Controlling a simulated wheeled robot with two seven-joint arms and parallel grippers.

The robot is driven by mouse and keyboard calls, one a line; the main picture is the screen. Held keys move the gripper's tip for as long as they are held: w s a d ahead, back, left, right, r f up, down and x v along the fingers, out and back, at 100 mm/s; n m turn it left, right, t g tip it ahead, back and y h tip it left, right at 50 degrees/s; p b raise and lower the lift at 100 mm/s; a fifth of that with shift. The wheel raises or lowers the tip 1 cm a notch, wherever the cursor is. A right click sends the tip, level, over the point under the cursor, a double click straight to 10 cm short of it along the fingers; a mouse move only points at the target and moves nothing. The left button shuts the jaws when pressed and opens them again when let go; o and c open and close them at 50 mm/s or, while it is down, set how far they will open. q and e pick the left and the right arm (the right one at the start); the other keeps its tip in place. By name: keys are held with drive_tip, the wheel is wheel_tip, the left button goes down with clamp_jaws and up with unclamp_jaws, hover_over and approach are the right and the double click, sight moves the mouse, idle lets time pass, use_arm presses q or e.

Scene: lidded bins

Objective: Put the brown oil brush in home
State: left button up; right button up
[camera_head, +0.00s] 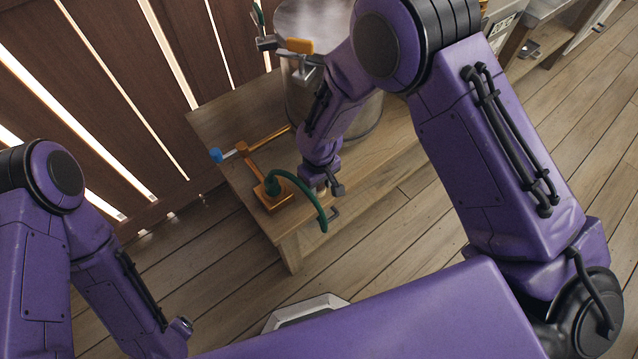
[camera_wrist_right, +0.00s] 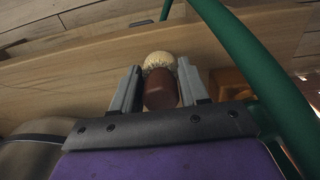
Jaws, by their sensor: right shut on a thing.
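My right gripper (camera_head: 328,188) hangs low over the wooden table, just right of a stand with an orange base (camera_head: 272,196) and a curved green hook (camera_head: 312,196). In the right wrist view the fingers (camera_wrist_right: 158,88) are shut on the brown oil brush (camera_wrist_right: 160,92), whose round pale bristle end points away from the gripper. The green hook (camera_wrist_right: 255,70) passes close on the right in that view, with part of the orange base behind it. Nothing in view is marked as home. The left arm shows, but its gripper does not.
The wooden table (camera_head: 222,118) carries a large metal drum (camera_head: 360,118) behind my right forearm. A tap with an orange handle (camera_head: 298,46) is on the drum. An orange bar with a blue tip (camera_head: 216,155) lies left of the arm. A slatted fence (camera_head: 110,90) borders the left.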

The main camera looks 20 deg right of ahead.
drive_tip(key=shift+f, duration=0.1)
drive_tip(key=o, duration=1.2)
drive_tip(key=shift+c, duration=0.2)
wheel_tip(320, 180, up, 12)
drive_tip(key=shift+r+p, duration=0.15)
drive_tip(key=shift+p, duration=0.65)
